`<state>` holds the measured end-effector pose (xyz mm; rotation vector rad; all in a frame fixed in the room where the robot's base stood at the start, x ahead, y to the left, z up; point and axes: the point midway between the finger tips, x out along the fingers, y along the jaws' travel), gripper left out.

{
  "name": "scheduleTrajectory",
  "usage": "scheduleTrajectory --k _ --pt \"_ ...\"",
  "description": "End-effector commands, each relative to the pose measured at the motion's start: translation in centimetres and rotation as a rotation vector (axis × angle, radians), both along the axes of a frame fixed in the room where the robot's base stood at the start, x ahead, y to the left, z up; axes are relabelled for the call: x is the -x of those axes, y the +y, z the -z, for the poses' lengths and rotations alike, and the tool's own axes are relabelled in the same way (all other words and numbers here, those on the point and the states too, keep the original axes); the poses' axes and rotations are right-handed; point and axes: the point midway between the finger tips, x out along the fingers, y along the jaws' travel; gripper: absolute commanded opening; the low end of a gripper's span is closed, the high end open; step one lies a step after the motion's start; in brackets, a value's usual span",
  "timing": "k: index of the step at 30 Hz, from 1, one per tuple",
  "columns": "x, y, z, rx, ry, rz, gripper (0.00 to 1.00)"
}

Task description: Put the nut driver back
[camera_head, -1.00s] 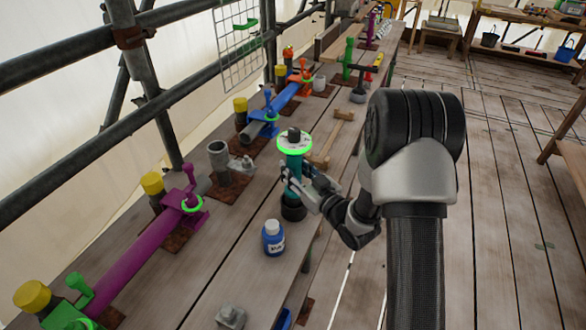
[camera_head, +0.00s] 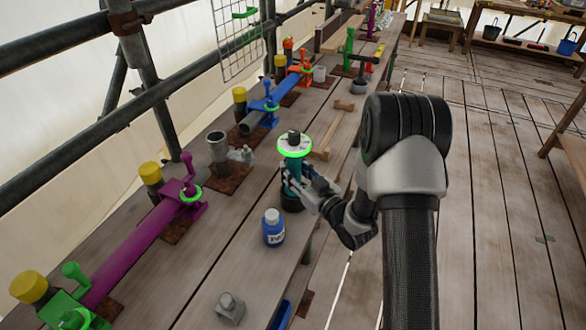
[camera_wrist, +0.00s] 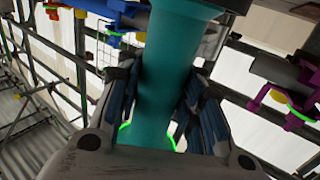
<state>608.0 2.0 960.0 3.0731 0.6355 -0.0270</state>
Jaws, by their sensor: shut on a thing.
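My gripper (camera_head: 300,187) is shut on a teal upright cylinder, which looks to be the nut driver (camera_head: 293,171). It has a white disc with a glowing green rim on top, a dark knob above that, and a black lower end. In the wrist view, the teal shaft (camera_wrist: 170,75) runs between the two finger pads. The nut driver is upright over the right edge side of the bench; I cannot tell whether its black end touches the wood. My fingers hide part of its shaft.
The long wooden bench (camera_head: 190,285) holds a blue bottle (camera_head: 273,230) close by, a grey block (camera_head: 229,308), a grey upright tube (camera_head: 218,150), and a purple pipe (camera_head: 130,243). A blue pipe fixture (camera_head: 262,112) and a wooden piece (camera_head: 333,130) lie beyond. Open floor is to the right.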

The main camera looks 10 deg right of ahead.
Motion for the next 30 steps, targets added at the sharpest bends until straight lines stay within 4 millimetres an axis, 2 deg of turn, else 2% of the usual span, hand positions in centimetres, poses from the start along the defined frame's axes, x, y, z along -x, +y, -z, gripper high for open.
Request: scheduleTrajectory --k 2,3,14,21,30 --pt "-0.08 -0.02 -0.27 -0.001 -0.006 0.0 0.0" --pt "-0.07 -0.02 -0.27 -0.001 -0.006 0.0 0.34" --pt "-0.01 0.0 -0.09 0.0 -0.002 0.0 0.58" --pt "0.07 0.02 0.18 0.0 0.005 0.0 0.58" --pt "0.03 0.01 0.05 0.0 0.002 0.0 0.78"
